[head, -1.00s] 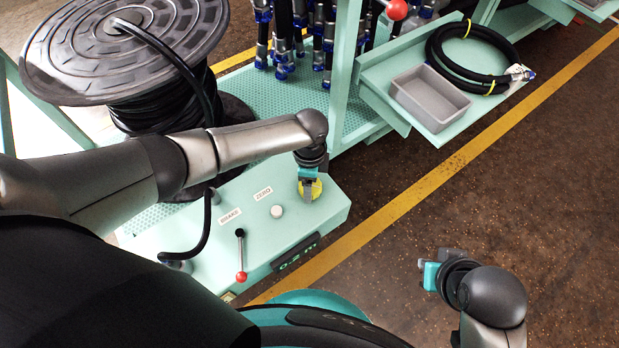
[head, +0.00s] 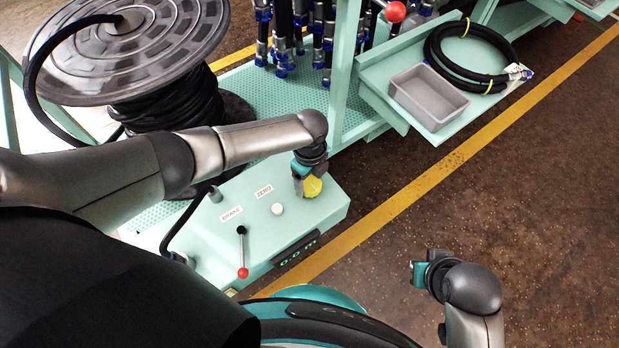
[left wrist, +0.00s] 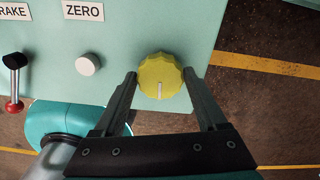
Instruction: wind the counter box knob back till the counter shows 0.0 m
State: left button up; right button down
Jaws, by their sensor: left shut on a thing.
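The counter box (head: 225,240) is pale green. Its display (head: 298,251) reads 0.0 m. The yellow knob (head: 313,187) is at the right end of its top. My left gripper (head: 304,180) is over the knob from above and shut on it. In the left wrist view the two fingers flank the knob (left wrist: 160,78), whose white mark points toward the gripper's base. My right gripper (head: 420,270) is apart from the box, over the floor at the right; its finger opening is unclear.
A brake lever (head: 242,253) with a red ball and a white ZERO button (head: 278,208) are on the box top. A hose reel (head: 125,45) stands behind my left arm. A grey bin (head: 430,90) and coiled hose (head: 470,55) lie on a shelf at upper right.

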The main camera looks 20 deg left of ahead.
jog(key=shift+s+f, duration=0.1)
jog(key=shift+f, duration=0.1)
pick_arm(q)
jog(key=o, duration=1.3)
pick_arm(e)
jog(key=shift+r, duration=0.15)
pick_arm(q)
jog(key=shift+r, duration=0.2)
notch_tip(320, 180, up, 9)
jog(key=p, duration=0.6)
notch_tip(320, 180, up, 6)
jog(key=p, duration=0.3)
send_over(310, 183)
pick_arm(e)
jog(key=s+d+f, duration=0.2)
jog(key=s+f, duration=0.2)
jog(key=f, duration=0.3)
jog(key=s+d+f+g, duration=0.1)
jog(key=s+f, duration=0.3)
jog(key=f, duration=0.4)
jog(key=shift+s+d+g+h, duration=0.25)
jog(key=shift+d+g+h, duration=0.05)
jog(key=shift+d, duration=0.6)
pick_arm(q)
jog(key=shift+f, duration=0.1)
